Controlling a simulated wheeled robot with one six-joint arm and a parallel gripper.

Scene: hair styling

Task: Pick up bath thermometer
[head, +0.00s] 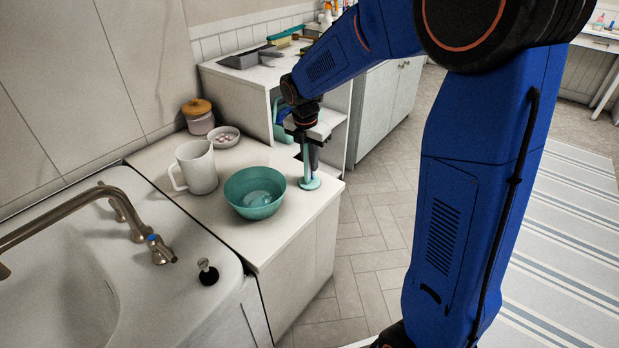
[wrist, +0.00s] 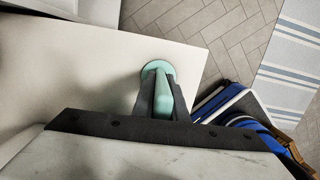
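The bath thermometer (head: 308,181) is teal, with a slim upright stem and a round disc at its lower end. It is at the right front corner of the white counter, upright; whether the disc touches the top or hangs just above it, I cannot tell. My gripper (head: 310,142) points down over it. In the wrist view, the dark fingers (wrist: 162,92) lie against both sides of the stem, and the teal disc (wrist: 157,67) shows beyond their tips. The fingers look shut on the stem. Its upper end is partly hidden by the gripper.
On the counter (head: 240,250) stand a teal bowl (head: 258,192), a white pitcher (head: 196,167), a small dish (head: 224,137) and a jar with an orange lid (head: 198,117). A sink with a faucet (head: 80,210) is at left. Open floor lies right of the counter.

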